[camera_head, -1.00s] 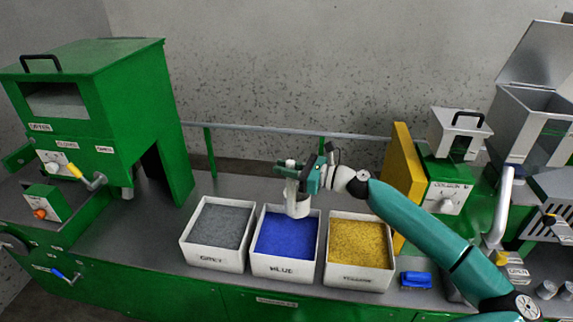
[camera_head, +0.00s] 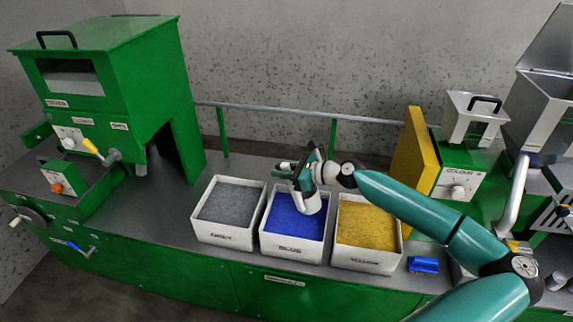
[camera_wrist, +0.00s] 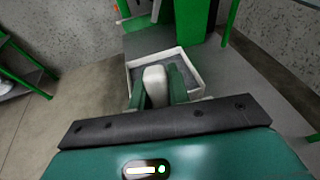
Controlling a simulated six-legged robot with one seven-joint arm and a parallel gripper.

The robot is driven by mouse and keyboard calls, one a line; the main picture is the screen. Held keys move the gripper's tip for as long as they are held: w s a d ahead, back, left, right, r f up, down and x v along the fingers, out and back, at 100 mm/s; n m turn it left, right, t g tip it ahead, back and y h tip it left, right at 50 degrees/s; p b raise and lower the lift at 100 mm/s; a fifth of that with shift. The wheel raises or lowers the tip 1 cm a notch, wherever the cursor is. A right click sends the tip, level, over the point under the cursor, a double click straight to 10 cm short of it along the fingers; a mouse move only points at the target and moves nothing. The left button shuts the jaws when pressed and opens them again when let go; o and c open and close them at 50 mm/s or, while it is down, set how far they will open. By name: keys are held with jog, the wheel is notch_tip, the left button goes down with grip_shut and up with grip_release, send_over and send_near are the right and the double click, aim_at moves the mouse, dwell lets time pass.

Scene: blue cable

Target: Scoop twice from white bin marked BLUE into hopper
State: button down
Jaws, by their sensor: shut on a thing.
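The white bin marked BLUE (camera_head: 290,250) holds blue granules (camera_head: 288,222) and stands between two similar bins. My gripper (camera_head: 301,178) is over this bin, shut on a white scoop (camera_head: 309,204). The scoop is tilted, with its cup low at the right part of the blue granules; I cannot tell how deep it sits or what it holds. In the wrist view, green fingers flank the scoop's white handle (camera_wrist: 155,86). A grey hopper with a black handle (camera_head: 473,118) tops the green machine at right; a larger lidded metal hopper (camera_head: 545,105) stands farther right.
A white bin of grey granules (camera_head: 222,232) is left and a bin of yellow granules (camera_head: 362,256) right. A blue brush-like object (camera_head: 423,265) lies right of them. A yellow panel (camera_head: 420,165) stands before the right machine. A rail (camera_head: 290,112) runs behind; a green machine (camera_head: 110,90) is left.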

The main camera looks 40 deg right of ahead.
jog(key=w+a+f, duration=0.2)
jog(key=f, duration=0.4)
jog(key=w+a+f+g+h, duration=0.1)
jog(key=w+a+f, duration=0.1)
jog(key=f, duration=0.4)
jog(key=shift+w, duration=0.65)
jog(key=shift+s+r, duration=0.1)
jog(key=shift+r, duration=0.05)
dwell(1.0)
